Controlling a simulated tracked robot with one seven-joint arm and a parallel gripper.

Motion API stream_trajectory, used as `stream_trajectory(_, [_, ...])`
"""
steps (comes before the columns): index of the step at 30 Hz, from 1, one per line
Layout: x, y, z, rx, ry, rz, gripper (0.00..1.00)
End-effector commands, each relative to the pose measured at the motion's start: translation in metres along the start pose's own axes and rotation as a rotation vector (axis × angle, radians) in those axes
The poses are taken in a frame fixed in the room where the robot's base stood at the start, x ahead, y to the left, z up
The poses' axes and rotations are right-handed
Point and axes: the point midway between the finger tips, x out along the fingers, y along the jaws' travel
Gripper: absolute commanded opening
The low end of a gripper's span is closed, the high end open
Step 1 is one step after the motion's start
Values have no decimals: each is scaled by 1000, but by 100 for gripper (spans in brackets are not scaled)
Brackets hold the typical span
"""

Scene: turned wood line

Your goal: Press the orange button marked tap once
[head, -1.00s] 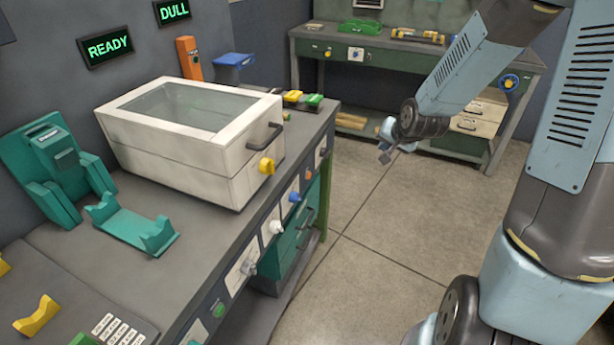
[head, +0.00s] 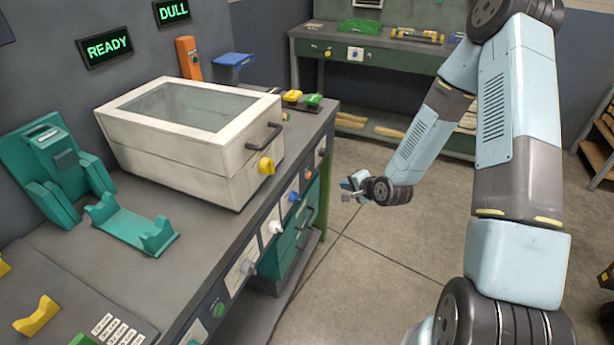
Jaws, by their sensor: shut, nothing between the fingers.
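A small orange button (head: 308,173) sits on the front panel of the left workbench (head: 215,262), toward its far end. Its marking is too small to read. My gripper (head: 345,196) is shut and empty. It hangs over the floor to the right of the bench front, with its fingertips pointing left toward the panel. In the picture it is to the right of and slightly below the orange button, with a gap between them.
A blue knob (head: 294,197) and a white knob (head: 276,227) are nearer on the same panel. A white lidded box (head: 190,165) with a yellow knob (head: 266,165) stands on the bench. A green drawer unit (head: 290,245) is below. The floor between benches is clear.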

Motion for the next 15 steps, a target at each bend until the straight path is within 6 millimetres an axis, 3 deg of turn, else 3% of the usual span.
stream_trajectory(15, [6,-5,5,-2,-1,-1,0])
